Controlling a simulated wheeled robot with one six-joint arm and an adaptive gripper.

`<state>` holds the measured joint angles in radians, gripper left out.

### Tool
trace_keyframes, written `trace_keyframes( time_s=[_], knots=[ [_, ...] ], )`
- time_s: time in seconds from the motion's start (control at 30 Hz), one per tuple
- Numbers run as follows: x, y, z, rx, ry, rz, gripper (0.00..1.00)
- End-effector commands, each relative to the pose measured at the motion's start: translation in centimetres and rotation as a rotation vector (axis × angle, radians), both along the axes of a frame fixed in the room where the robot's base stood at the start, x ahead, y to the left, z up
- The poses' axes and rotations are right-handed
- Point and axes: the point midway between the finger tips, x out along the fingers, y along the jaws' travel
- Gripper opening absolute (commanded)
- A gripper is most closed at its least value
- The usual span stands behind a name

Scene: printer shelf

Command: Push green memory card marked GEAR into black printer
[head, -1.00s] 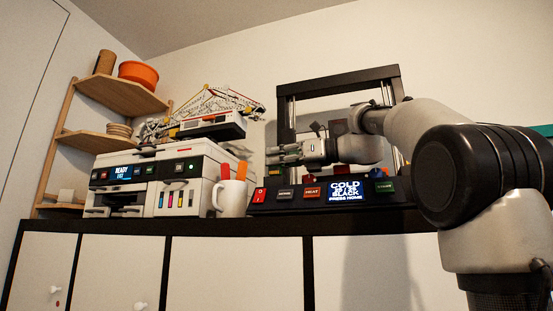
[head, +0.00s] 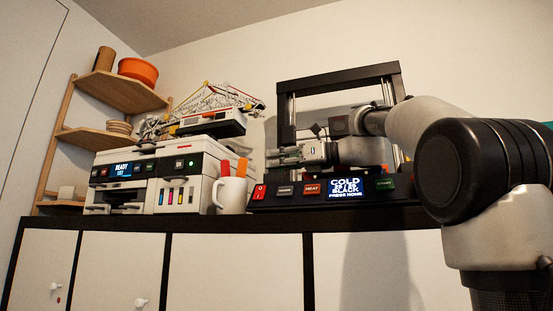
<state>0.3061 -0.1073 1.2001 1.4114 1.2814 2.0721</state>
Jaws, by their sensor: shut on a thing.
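The black printer (head: 339,75) is the dark-framed machine on the right of the cabinet top. Its lit screen (head: 346,188) reads COLD, BLACK and PRESS HOME, with one line unclear. My gripper (head: 273,157) reaches in from the right, pointing left, in front of the printer's left upright and above its front panel. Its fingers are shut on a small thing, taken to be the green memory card. The card is mostly hidden by the fingers, and the GEAR mark cannot be read. The card slot cannot be made out.
A white printer (head: 158,177) with a READY screen stands at left. A wooden shelf (head: 122,90) with an orange bowl (head: 143,69) is behind.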

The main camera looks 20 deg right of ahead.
Motion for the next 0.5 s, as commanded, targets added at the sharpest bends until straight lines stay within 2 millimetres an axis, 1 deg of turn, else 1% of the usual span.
trace_keyframes(
  time_s=[0.03, 0.1, 0.17, 0.5],
  knots=[
    [-0.01, -0.01, -0.09, 0.000, 0.000, 0.000, 0.15],
    [0.01, -0.01, -0.07, 0.000, 0.000, 0.000, 0.28],
    [0.01, -0.01, -0.09, 0.000, 0.000, 0.000, 0.38],
    [0.05, -0.01, 0.08, 0.000, 0.001, 0.000, 0.38]
  ],
)
